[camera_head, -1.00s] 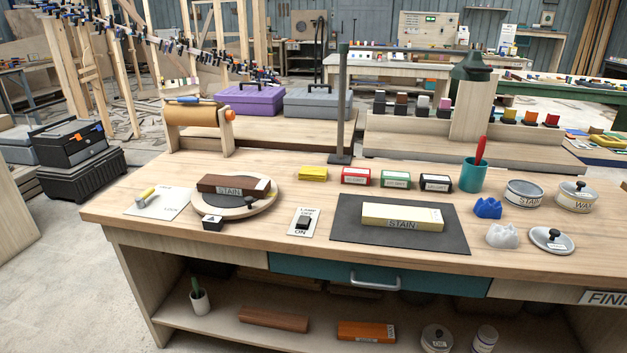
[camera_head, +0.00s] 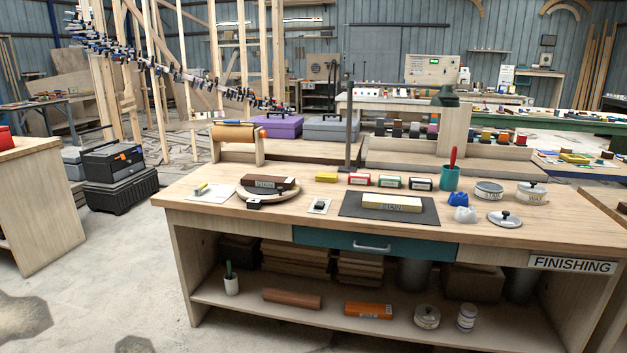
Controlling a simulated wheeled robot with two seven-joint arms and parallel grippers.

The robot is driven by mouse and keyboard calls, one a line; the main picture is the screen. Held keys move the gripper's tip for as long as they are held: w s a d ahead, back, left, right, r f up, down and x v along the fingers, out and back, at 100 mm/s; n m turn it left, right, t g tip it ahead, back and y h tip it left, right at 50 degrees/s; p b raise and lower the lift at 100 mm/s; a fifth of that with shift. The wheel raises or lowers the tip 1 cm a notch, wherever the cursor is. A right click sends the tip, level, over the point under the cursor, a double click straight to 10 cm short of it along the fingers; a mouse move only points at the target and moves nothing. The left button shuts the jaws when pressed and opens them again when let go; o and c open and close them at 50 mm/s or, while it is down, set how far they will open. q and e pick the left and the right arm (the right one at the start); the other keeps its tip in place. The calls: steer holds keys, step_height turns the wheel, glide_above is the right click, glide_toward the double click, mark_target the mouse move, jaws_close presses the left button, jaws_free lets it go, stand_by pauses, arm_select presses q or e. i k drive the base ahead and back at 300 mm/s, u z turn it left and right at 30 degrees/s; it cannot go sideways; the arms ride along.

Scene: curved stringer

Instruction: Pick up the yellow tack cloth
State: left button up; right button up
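A small flat yellow item (camera_head: 326,177), which looks like the yellow tack cloth, lies on the wooden finishing bench (camera_head: 290,212) near the back middle. It sits at the left end of a row with a red box (camera_head: 359,180), a green box (camera_head: 390,182) and a black box (camera_head: 421,184), with a small gap beside the red one. Its top and front are in plain sight. Neither of my grippers is in view.
A lamp post (camera_head: 348,130) stands just behind the cloth. A round turntable (camera_head: 268,191) is to the left, a teal cup (camera_head: 450,178) to the right. Open floor lies front left.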

mark_target(332, 178)
steer(key=u, duration=0.7)
steer(key=i, duration=1.7)
steer(key=z, duration=0.55)
